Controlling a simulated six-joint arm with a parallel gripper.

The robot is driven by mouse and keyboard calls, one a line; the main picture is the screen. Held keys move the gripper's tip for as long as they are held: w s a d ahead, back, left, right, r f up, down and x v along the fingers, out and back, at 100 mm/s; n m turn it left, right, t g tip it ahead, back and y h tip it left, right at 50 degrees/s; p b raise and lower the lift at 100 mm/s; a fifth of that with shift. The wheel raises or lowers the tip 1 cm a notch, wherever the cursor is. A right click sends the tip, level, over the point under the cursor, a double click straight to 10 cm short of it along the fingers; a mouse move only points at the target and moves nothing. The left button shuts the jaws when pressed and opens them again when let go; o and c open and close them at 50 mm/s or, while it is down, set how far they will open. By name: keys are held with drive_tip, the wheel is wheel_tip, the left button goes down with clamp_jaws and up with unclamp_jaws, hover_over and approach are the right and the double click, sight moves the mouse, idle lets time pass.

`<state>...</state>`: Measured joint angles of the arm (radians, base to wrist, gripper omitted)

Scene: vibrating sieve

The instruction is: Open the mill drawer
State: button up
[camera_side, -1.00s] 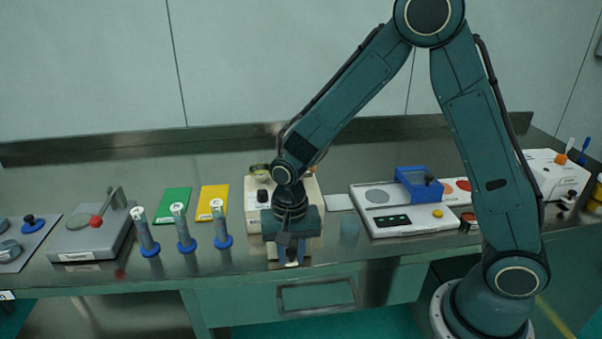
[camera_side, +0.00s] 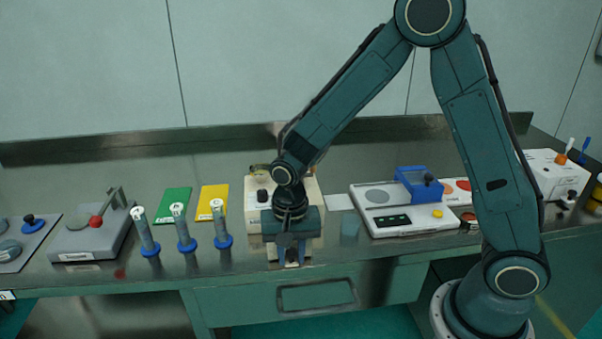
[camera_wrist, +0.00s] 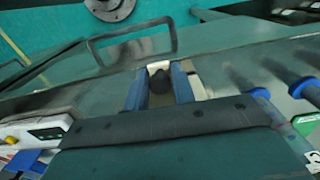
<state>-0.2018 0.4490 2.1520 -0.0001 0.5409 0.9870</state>
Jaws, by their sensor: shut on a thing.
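The mill (camera_side: 258,190) is a cream-white box with a dark knob on top, at the middle of the bench in the side view. My arm and gripper cover much of its front. My gripper (camera_side: 291,256) points down at the mill's front, close to the bench's front edge. In the wrist view my gripper (camera_wrist: 158,84) has its two blue fingers closed on a dark drawer knob (camera_wrist: 160,80). A pale piece of the drawer front (camera_wrist: 157,66) shows just past the knob. How far the drawer is out cannot be told.
Several blue-footed tubes (camera_side: 184,230) stand left of the mill, with green (camera_side: 172,205) and yellow (camera_side: 212,203) cards behind. A white device with a blue box (camera_side: 400,222) lies to the right. A bench drawer with a frame handle (camera_side: 317,295) is below.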

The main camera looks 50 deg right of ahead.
drive_tip(key=shift+s+a, duration=0.2)
drive_tip(key=shift+a, duration=0.05)
idle(0.4)
drive_tip(key=shift+w+d, duration=0.2)
drive_tip(key=shift+w, duration=0.05)
idle(0.3)
drive_tip(key=o, duration=0.6)
drive_tip(key=shift+r, duration=0.1)
drive_tip(key=shift+r, duration=3.9)
